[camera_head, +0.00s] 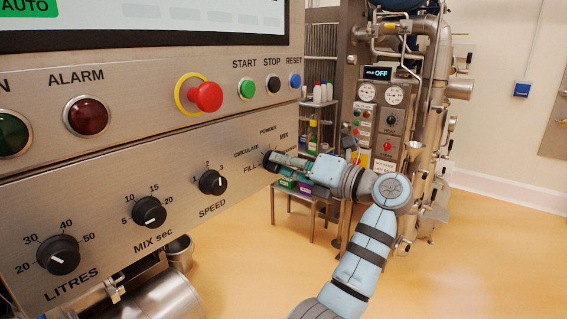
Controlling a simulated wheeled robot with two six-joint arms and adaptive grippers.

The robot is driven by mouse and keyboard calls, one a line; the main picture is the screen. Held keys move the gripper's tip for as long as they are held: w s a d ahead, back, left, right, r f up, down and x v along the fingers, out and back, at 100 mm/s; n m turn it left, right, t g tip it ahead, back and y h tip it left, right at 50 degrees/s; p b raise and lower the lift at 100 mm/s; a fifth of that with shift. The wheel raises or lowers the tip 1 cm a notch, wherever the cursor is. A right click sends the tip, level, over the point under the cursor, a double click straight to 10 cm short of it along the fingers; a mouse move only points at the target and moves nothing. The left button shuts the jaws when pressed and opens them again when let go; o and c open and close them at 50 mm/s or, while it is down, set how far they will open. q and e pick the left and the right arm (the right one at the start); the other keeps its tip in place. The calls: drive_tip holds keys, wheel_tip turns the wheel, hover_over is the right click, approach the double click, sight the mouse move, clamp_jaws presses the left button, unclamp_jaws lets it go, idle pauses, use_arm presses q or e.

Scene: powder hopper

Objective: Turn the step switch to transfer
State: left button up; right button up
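The step switch (267,159) is a dark knob near the right end of the control panel. The labels FILL, CIRCULATE, POWDER and MIX show around it. The transfer label is not visible, and the knob's pointing direction cannot be made out. The fingertips overlap the knob in this view. I cannot tell whether they grip it, only touch it or stand just off it.
The panel also bears a red emergency button (207,97), START (246,88), STOP (273,84) and RESET (294,80) buttons, and the SPEED knob (212,182). A small table (303,195) and steel process equipment (392,110) stand behind my arm. Open floor lies to the right.

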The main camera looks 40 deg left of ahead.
use_arm(q)
clamp_jaws()
drive_tip(key=shift+f+m+p, duration=0.1)
drive_tip(key=shift+m+p, duration=4.4)
drive_tip(key=shift+p, duration=0.85)
drive_tip(key=shift+f, duration=0.1)
drive_tip(key=o, duration=0.7)
unclamp_jaws()
drive_tip(key=shift+w, duration=0.1)
